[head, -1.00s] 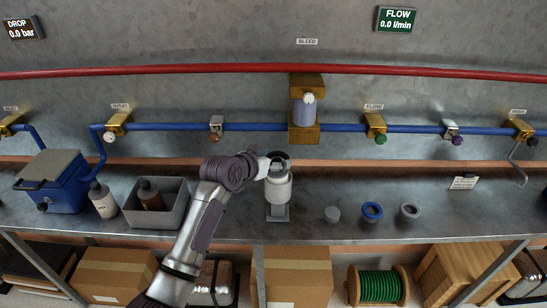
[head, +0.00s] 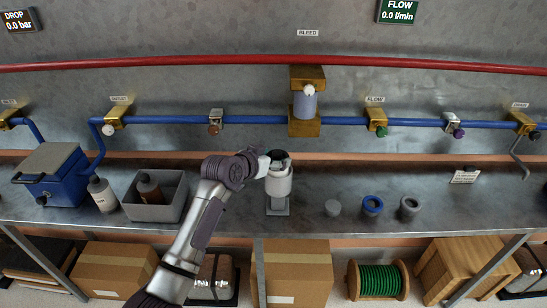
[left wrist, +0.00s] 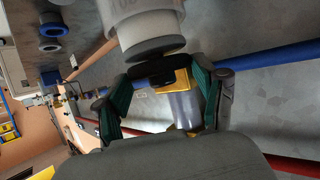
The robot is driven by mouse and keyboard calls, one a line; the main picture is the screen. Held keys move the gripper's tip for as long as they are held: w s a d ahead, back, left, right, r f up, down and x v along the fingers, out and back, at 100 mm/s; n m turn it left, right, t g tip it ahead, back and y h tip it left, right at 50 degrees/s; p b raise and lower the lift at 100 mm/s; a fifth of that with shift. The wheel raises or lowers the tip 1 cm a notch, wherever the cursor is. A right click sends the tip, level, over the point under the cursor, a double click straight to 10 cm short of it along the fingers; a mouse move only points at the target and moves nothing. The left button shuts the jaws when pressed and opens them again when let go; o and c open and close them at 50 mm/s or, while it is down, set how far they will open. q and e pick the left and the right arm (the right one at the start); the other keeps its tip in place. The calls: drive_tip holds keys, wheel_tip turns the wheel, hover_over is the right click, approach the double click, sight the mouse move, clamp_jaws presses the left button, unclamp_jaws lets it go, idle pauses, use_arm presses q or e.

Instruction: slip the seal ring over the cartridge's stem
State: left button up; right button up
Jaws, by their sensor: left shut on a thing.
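The white cartridge (head: 279,184) stands upright in a small grey stand (head: 279,210) on the bench. My left gripper (head: 272,163) is at the cartridge's top, coming in from the left. It is shut on the black seal ring (head: 279,155), which also shows between the green-padded fingers (left wrist: 158,72) in the left wrist view. The ring is right at the cartridge's top end. The stem is hidden, so I cannot tell whether the ring is around it. My right gripper is not in view.
A grey puck (head: 332,208), a blue ring (head: 372,206) and a grey ring (head: 409,207) lie to the right. A grey bin (head: 155,212) with a brown bottle stands left. The brass-ended housing (head: 304,128) and blue pipe (head: 250,120) are behind.

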use_arm(q)
drive_tip(key=shift+f, duration=0.3)
drive_tip(key=o, duration=1)
drive_tip(key=v, duration=1.2)
